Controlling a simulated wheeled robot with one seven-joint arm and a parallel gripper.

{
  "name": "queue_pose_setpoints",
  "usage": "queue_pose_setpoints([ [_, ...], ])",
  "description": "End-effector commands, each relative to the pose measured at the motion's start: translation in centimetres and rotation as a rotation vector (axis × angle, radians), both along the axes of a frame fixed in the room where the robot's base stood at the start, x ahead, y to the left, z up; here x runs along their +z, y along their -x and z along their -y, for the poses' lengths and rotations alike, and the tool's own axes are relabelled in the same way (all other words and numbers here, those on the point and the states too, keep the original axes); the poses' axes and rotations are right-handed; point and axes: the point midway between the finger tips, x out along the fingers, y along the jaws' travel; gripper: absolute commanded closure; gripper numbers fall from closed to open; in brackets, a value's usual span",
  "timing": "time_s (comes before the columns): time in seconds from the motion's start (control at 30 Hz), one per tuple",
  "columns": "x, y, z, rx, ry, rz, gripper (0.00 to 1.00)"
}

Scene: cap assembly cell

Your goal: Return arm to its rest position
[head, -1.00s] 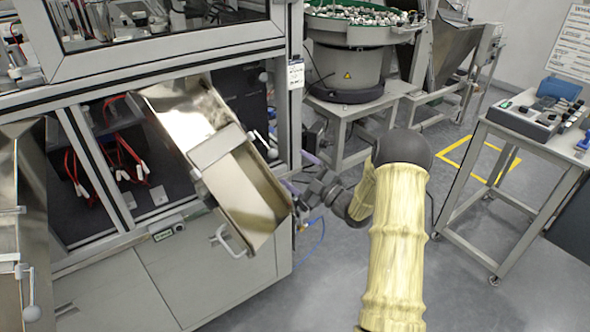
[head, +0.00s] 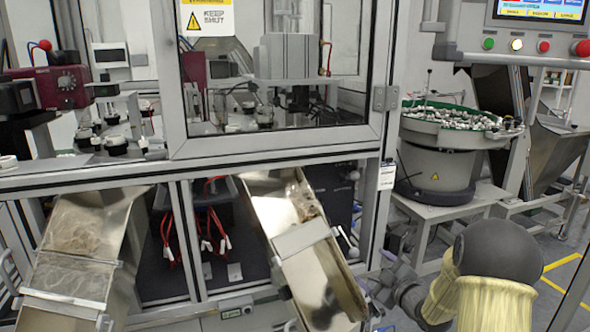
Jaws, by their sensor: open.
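My arm, in a pale yellow cover with a dark round joint, rises at the lower right of the head view. My gripper (head: 374,283) is small and dark at the far end of the arm, beside the right metal chute (head: 325,282). Its jaws are open, and I see nothing held in them. Whether it touches the chute I cannot tell. The lower part of the arm is cut off by the bottom edge.
A second metal chute (head: 75,255) slopes down at the left. The machine's glazed door (head: 275,140) is behind. A bowl feeder (head: 455,125) with small parts stands on a frame at the right. A control panel (head: 540,25) is at the upper right.

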Motion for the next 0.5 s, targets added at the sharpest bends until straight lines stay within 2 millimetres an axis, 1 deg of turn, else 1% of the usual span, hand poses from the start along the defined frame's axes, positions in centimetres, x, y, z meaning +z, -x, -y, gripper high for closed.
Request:
queue_pose_setpoints([
  [0.03,0.7,0.6,0.0,-0.042,-0.003,-0.054,0.18],
  [0.17,1.4,2.5,1.0,-0.173,-0.032,-0.199,0.18],
  [0.27,1.9,4.4,1.7,-0.279,-0.067,-0.301,0.18],
  [0.33,2.2,6.1,2.1,-0.358,-0.099,-0.371,0.18],
  [0.43,1.9,8.7,2.1,-0.462,-0.144,-0.479,0.18],
  [0.5,1.1,10.6,1.4,-0.523,-0.169,-0.562,0.18],
])
